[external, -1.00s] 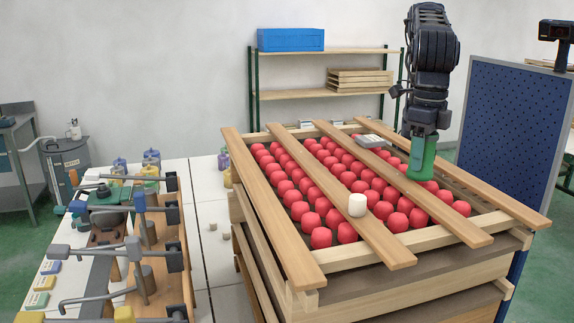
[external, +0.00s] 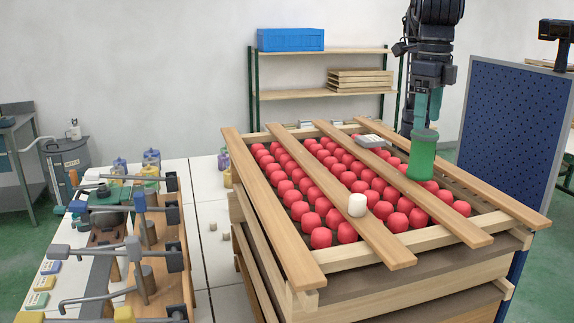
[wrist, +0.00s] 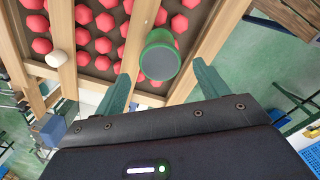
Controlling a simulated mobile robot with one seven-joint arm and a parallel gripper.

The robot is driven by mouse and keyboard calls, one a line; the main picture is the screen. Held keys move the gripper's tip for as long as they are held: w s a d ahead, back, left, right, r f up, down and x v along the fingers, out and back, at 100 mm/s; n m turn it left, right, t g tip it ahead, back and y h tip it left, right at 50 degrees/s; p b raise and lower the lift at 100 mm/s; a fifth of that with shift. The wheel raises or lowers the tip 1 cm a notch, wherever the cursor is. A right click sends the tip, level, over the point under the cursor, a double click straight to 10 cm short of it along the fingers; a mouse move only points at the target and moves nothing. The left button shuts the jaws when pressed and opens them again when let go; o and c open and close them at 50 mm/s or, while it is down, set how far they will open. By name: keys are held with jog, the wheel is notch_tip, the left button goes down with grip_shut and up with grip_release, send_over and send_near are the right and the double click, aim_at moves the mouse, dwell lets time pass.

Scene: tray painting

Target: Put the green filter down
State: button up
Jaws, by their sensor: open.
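In the wrist view my gripper's two green fingers (wrist: 158,73) are spread wide. The wooden tray (external: 470,236) holds rows of red balls under several slats.
A blue perforated panel (external: 513,135) stands at the right. A bench with clamps (external: 110,245) is at the left.

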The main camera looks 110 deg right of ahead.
jog(key=shift+r, duration=1.8)
jog(key=shift+w+d, duration=0.1)
jog(key=shift+d, duration=0.3)
jog(key=d+f+m+t+y, duration=0.2)
jog(key=d+m, duration=1.1)
jog(key=d, duration=2.3)
jog(key=s+d+f+m+t+h, duration=0.2)
jog(key=s+d+f+m, duration=0.9)
jog(key=s+d+f, duration=0.6)
jog(key=d, duration=0.3)
jog(key=shift+d+f+m+t, duration=0.15)
jog(key=shift+d+m+t, duration=0.15)
jog(key=shift+d+m, duration=0.1)
